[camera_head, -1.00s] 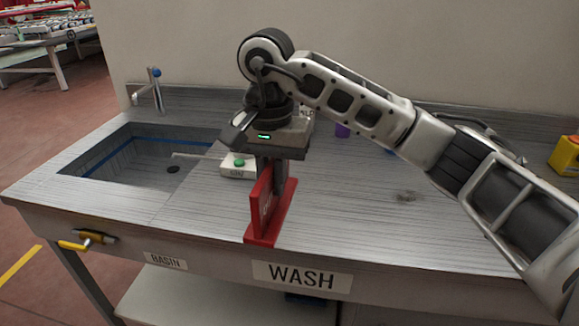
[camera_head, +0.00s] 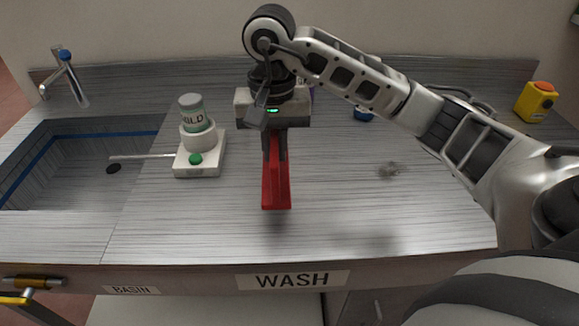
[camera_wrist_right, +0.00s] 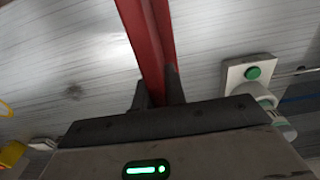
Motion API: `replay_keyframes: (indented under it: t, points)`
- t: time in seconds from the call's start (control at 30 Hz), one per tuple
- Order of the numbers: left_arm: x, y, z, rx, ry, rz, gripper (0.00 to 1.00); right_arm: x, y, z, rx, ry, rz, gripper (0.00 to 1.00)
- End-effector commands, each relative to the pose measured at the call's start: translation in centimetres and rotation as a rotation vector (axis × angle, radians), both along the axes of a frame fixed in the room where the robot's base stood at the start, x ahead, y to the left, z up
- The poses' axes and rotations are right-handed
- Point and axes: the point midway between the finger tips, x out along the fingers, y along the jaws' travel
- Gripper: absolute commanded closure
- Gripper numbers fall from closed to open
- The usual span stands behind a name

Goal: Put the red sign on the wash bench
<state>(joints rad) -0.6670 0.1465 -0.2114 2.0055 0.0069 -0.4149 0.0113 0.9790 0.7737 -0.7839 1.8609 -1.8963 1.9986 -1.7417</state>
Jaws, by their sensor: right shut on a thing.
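The red sign (camera_head: 270,187) is a narrow upright plate on a red foot, over the middle of the wash bench (camera_head: 340,225). My right gripper (camera_head: 275,155) comes down from above and is shut on the sign's upper part. In the right wrist view the red sign (camera_wrist_right: 152,45) runs up from between the two fingers of my right gripper (camera_wrist_right: 160,92). A dark shadow lies on the bench just in front of the sign; I cannot tell whether its foot touches the top. My left gripper is not in view.
A white dispenser with a green button (camera_head: 196,160) and a labelled bottle (camera_head: 193,112) stands left of the sign. The basin (camera_head: 75,165) is further left. The bench top right of the sign is mostly clear.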

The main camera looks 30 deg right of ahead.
Motion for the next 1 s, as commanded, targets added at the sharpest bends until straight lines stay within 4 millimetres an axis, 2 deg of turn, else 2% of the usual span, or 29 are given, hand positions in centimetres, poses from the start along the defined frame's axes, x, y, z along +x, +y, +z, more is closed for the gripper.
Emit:
replay_keyframes:
  t: [0.1, 0.33, 0.53, 0.93, 0.97, 1.0]
  points:
    - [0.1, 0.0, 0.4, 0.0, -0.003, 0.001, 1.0, -0.5, -1.4, -1.5, -0.002, 0.0, -0.003, 1.0]
    - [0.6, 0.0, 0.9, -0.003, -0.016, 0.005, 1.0, -0.9, -2.7, -3.2, -0.002, 0.0, -0.003, 1.0]
    - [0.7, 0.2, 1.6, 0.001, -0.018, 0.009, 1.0, -0.9, -2.6, -5.7, 0.001, 0.0, -0.001, 1.0]
    - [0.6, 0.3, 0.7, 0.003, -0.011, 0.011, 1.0, -0.8, -2.6, -6.6, -0.001, -0.004, 0.0, 1.0]
    - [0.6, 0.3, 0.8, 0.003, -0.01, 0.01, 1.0, -0.8, -2.6, -6.5, -0.001, -0.003, 0.0, 0.82]
    - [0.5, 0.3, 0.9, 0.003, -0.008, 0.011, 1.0, -0.8, -2.6, -6.4, -0.001, -0.003, 0.0, 0.71]
